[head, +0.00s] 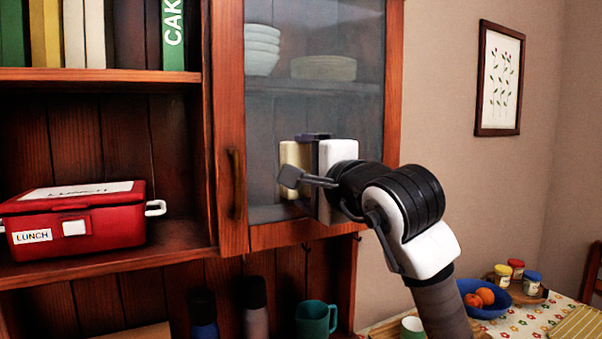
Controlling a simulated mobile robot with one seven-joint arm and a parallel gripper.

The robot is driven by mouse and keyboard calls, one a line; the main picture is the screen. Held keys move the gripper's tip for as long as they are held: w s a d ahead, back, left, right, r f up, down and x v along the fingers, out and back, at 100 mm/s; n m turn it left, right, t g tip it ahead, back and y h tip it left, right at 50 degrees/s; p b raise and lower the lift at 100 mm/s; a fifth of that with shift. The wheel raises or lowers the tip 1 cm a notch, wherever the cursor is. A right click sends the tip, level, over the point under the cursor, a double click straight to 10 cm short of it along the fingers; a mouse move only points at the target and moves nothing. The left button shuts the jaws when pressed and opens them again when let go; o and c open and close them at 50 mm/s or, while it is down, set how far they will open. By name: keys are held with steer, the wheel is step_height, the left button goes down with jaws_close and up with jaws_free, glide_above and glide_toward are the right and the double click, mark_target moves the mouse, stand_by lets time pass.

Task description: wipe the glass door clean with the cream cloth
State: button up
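The glass door (278,118) is closed in a wooden frame, with a dark handle (235,184) on its left side. The glass looks greyish and hazy, with bowls and plates showing behind it. My gripper (302,175) is at the lower middle of the glass. The cream cloth (292,160) shows as a folded block at the gripper's end, between it and the glass. It appears pressed to or very near the pane; I cannot tell if it touches. My gripper and arm hide the lower right of the glass.
An open shelf on the left holds a red lunch box (85,222) and, above, several books (95,35). Bottles and a green mug (316,318) stand below the cabinet. A table with a blue fruit bowl (486,304) is at lower right.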

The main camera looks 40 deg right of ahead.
mark_target(296, 152)
steer(key=shift+s+d+p, duration=0.55)
steer(key=shift+s+d, duration=0.4)
steer(key=shift+d, duration=3.1)
steer(key=shift+w+a+r+b, duration=0.4)
steer(key=shift+a+r+b, duration=0.15)
steer(key=shift+a, duration=1)
steer(key=shift+w+a+r+b, duration=0.35)
steer(key=shift+a+r+b, duration=0.2)
steer(key=shift+a, duration=0.95)
steer(key=shift+w+a+r+b, duration=0.4)
steer(key=shift+a+r+b, duration=0.15)
steer(key=shift+a, duration=1)
steer(key=shift+s+d+p, duration=1.25)
steer(key=shift+d+p, duration=0.05)
steer(key=shift+d, duration=3.8)
steer(key=w+a+b, duration=0.1)
steer(key=a+b, duration=0.3)
steer(key=a, duration=0.3)
steer(key=shift+w+f, duration=0.2)
steer(key=shift+w, duration=0.15)
steer(key=shift+a, duration=0.15)
